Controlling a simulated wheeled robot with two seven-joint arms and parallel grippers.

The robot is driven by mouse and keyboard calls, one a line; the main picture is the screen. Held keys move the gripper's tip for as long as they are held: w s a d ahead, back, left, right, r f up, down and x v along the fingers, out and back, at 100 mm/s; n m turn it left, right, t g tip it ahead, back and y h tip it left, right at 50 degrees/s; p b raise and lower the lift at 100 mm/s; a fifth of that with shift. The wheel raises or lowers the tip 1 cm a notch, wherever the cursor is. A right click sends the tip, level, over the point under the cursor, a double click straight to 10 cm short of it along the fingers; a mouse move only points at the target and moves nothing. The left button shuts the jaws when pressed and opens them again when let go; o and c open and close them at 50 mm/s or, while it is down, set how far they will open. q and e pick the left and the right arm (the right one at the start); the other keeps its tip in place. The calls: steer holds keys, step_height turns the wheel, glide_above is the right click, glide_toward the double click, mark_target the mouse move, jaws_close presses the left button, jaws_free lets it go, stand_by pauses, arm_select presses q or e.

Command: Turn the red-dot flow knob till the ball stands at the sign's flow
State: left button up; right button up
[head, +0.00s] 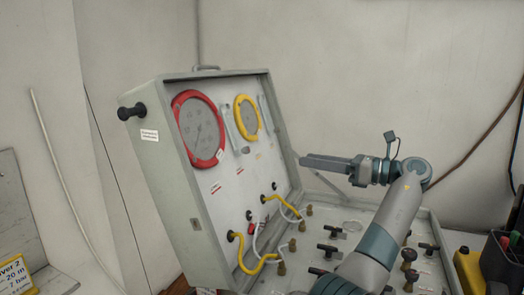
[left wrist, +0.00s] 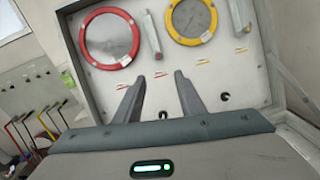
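The panel lid (head: 225,190) stands tilted up, with a red-ringed gauge (head: 199,128), a yellow-ringed gauge (head: 247,117) and a clear flow tube (head: 232,128) beside the red one. Two small black knobs show low on the lid, one on the left (left wrist: 163,115) and one on the right (left wrist: 224,96). I cannot make out a red dot on either, nor the ball. A yellow sign (head: 15,275) is cut off at the left edge; it reads "ver 2", "20 m", "7 bar". My left gripper (head: 312,161) is open and empty, in front of the lid, apart from it. My right gripper is not in view.
Yellow and white hoses (head: 262,262) loop from the lid to fittings in the case base (head: 345,215), which carries several black valves. A black side knob (head: 131,111) sticks out left. A dark bin (head: 499,258) stands right.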

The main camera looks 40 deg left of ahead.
arm_select(q)
steer(key=p, duration=0.2)
glide_toward(249, 150)
steer(key=p+x, duration=0.3)
steer(key=x, duration=0.4)
steer(key=shift+s+p, duration=0.1)
steer(key=shift+p, duration=0.25)
steer(key=shift+s+a, duration=0.1)
steer(key=shift+a, duration=0.35)
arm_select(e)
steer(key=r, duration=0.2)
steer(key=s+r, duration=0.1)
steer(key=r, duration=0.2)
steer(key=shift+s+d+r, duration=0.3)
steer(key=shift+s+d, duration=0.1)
arm_select(q)
jaws_close()
